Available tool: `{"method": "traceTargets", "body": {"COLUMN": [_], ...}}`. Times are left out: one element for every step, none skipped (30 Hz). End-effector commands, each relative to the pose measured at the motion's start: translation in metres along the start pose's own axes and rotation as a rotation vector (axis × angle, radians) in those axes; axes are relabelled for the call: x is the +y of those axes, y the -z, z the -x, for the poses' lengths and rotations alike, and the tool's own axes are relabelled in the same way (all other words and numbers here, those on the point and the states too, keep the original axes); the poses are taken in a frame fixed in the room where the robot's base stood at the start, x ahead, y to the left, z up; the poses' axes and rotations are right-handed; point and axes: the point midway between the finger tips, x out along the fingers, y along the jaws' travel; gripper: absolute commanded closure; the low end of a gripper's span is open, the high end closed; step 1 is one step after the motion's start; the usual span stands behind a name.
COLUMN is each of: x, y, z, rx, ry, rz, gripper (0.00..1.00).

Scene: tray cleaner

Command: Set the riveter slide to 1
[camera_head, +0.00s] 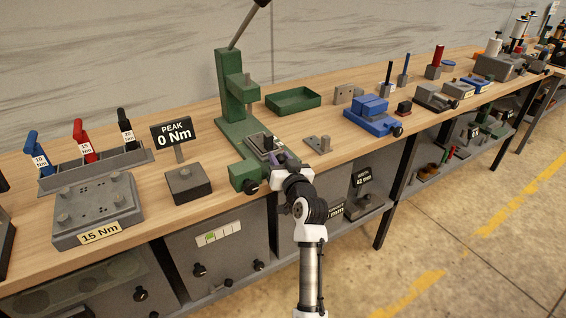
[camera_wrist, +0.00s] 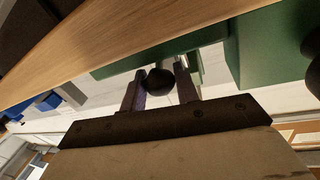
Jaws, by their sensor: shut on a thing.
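The green riveter (camera_head: 236,95) stands on the bench, its lever raised. A grey slide plate (camera_head: 259,141) sits on its base. My gripper (camera_head: 277,158) reaches in at the front right of the base. In the wrist view, my gripper (camera_wrist: 161,88) is shut on a black ball knob (camera_wrist: 159,80), one finger on each side. A pale rod behind the knob runs toward the green base (camera_wrist: 125,66). The gripper hides the knob in the head view. I cannot read any slide position mark.
Another black knob (camera_head: 251,186) is on the front of the green base block. A small grey bracket (camera_head: 319,144) lies right of my gripper, and a green tray (camera_head: 293,100) lies behind. A torque display (camera_head: 172,133) stands left.

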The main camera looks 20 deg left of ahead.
Motion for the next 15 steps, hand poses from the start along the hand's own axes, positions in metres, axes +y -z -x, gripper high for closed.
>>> {"method": "traceTargets", "body": {"x": [0.0003, 0.0003, 0.0003, 0.0003, 0.0003, 0.0003, 0.0003, 0.0002, 0.0002, 0.0002, 0.0002, 0.0002, 0.0002, 0.0002, 0.0003], "y": [0.0002, 0.0002, 0.0002, 0.0002, 0.0002, 0.0001, 0.0001, 0.0001, 0.0001, 0.0001, 0.0001, 0.0001, 0.0, 0.0, -0.0002], "z": [0.0002, 0.0003, 0.0003, 0.0003, 0.0004, 0.0004, 0.0004, 0.0004, 0.0004, 0.0004, 0.0004, 0.0004, 0.0004, 0.0005, 0.0011], "rx": [0.0, 0.0, 0.0, 0.0, 0.0, 0.0, 0.0, 0.0, 0.0, 0.0, 0.0, 0.0, 0.0, 0.0, 0.0], "ry": [-0.001, -0.001, -0.001, -0.001, -0.001, -0.001, -0.001, 0.0, 0.0, 0.0, 0.0, 0.0, 0.0, 0.0, 0.0], "rz": [0.001, 0.001, 0.001, 0.001, 0.001, 0.001, 0.001, 0.001, 0.001, 0.0, 0.0, 0.0, 0.0, 0.0, 0.0], "gripper": [1.0, 1.0, 0.64, 0.6, 0.56, 0.51, 0.49, 0.49, 0.49, 0.49, 0.49, 0.49, 0.49, 0.49, 0.49]}}
